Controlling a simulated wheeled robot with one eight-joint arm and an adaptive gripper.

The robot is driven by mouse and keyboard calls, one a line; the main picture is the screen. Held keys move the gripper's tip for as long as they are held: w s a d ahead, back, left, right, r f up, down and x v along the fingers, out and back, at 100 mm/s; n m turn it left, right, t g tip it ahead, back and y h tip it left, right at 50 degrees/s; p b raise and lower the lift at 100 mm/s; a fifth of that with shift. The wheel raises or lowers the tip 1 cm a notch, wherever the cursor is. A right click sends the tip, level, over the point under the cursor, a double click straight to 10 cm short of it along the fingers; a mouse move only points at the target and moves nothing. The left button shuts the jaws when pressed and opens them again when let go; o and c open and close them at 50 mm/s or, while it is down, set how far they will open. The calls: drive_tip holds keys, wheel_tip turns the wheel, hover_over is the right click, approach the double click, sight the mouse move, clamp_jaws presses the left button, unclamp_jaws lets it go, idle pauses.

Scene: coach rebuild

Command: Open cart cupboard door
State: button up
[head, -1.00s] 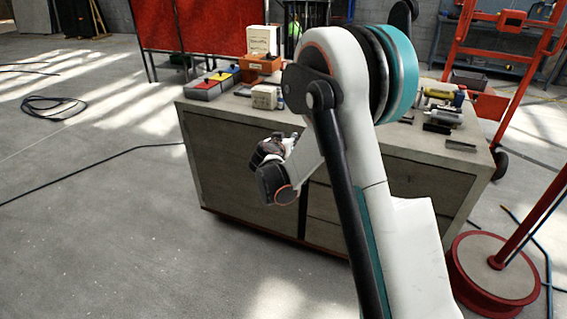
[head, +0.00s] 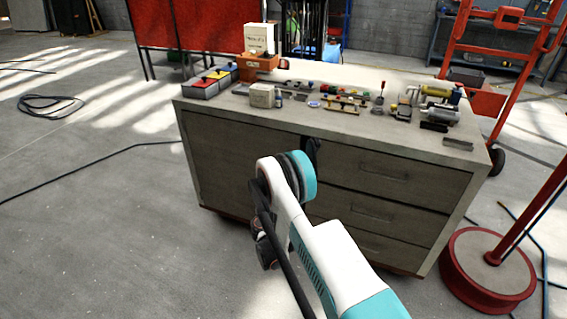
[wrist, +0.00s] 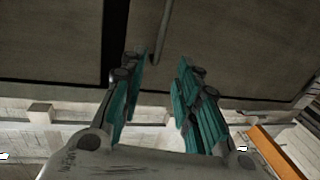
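The cart (head: 330,120) stands ahead, with a grey cupboard door (head: 225,165) on the left of its front and several drawers (head: 380,172) on the right. The door looks shut in the head view. In the wrist view, my gripper (wrist: 162,62) is open, its teal fingers spread before a grey panel (wrist: 235,45). A thin upright bar, seemingly the handle (wrist: 164,28), lies ahead between the fingertips. I see no clear contact. A dark upright gap (wrist: 116,35) runs left of the bar. In the head view, my arm hides most of the gripper and the handle.
A red round base with a pole (head: 485,275) stands at right. A red hand truck (head: 470,60) stands behind. The floor at left is open, with a cable (head: 90,172).

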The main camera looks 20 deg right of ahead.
drive_tip(key=b+x, duration=0.4)
drive_tip(key=x, duration=0.9)
drive_tip(key=shift+w+d, duration=0.2)
drive_tip(key=shift+w, duration=0.05)
clamp_jaws()
